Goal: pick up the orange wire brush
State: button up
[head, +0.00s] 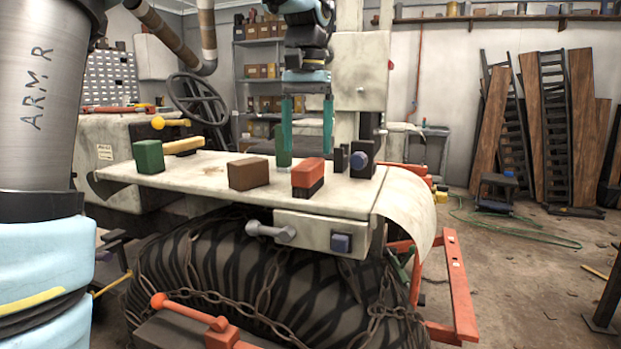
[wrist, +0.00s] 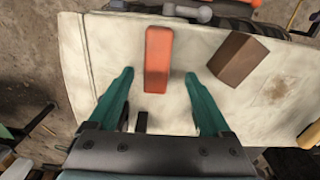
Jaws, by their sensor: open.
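The orange wire brush (head: 308,173) sits on the pale worktop of the machine, near its front edge. Its orange block is on top and dark bristles show below it. In the wrist view the brush (wrist: 158,58) shows from above, in line with the gap between the fingers. My gripper (head: 306,150) is open and empty, pointing down with teal fingers. It is above the worktop and looks set back behind the brush in the head view. In the wrist view my gripper (wrist: 161,73) has a finger on either side of the brush's near end, not visibly touching it.
A brown block (head: 249,173) stands left of the brush. A green block (head: 148,156) is farther left. A dark block with a blue knob (head: 360,160) stands to the right. The pale worktop (head: 205,190) has bare room left of the brown block. A chained tyre is below.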

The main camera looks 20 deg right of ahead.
aim_at(309, 163)
jog(key=f, duration=0.4)
jog(key=f+p, duration=0.1)
jog(key=f, duration=0.2)
jog(key=shift+s+d+f, duration=0.1)
jog(key=shift+s, duration=0.15)
jog(key=shift+c, duration=0.3)
grip_shut()
